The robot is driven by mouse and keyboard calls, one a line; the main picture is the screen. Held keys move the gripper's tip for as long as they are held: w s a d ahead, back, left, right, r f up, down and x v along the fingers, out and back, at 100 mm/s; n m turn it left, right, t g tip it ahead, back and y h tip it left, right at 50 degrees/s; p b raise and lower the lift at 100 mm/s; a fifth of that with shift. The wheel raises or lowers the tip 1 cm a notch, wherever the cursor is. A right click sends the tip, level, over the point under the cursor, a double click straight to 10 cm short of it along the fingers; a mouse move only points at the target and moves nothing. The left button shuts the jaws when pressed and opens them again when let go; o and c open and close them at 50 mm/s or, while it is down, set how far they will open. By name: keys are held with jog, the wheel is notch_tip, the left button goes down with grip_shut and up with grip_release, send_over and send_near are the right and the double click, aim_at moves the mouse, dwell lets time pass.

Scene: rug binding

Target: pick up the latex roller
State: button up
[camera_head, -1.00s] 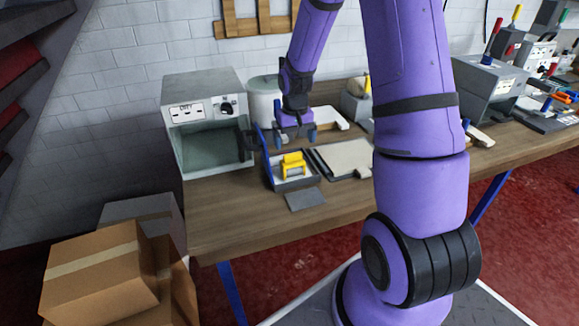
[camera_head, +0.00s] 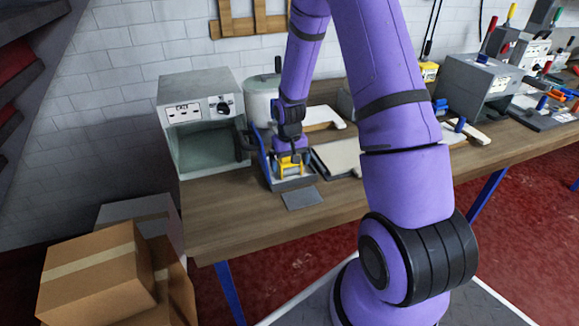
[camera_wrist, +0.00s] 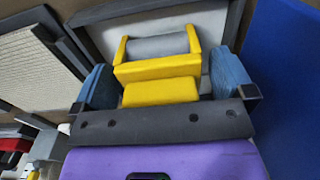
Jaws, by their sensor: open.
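The latex roller, a yellow frame with a grey cylinder, lies in a shallow grey tray (camera_head: 302,183) on the workbench; its yellow frame (camera_head: 291,169) is partly covered by my gripper (camera_head: 291,160) in the head view. In the wrist view the roller (camera_wrist: 160,68) is in the middle, between my two blue fingertips. My gripper (camera_wrist: 164,78) is open, with a fingertip on each side of the yellow frame and a visible gap on both sides. The pale tray (camera_wrist: 113,38) shows behind the roller.
A grey oven-like box (camera_head: 202,125) stands left of the tray, with a pale cylindrical pot (camera_head: 262,103) behind. A flat pale board (camera_head: 338,157) lies to the right. A dark grey flat piece (camera_head: 302,198) lies in front. A blue upright panel (camera_wrist: 288,70) is close at the right.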

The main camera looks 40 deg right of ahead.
jog(key=c, duration=1.1)
jog(key=shift+r, duration=0.2)
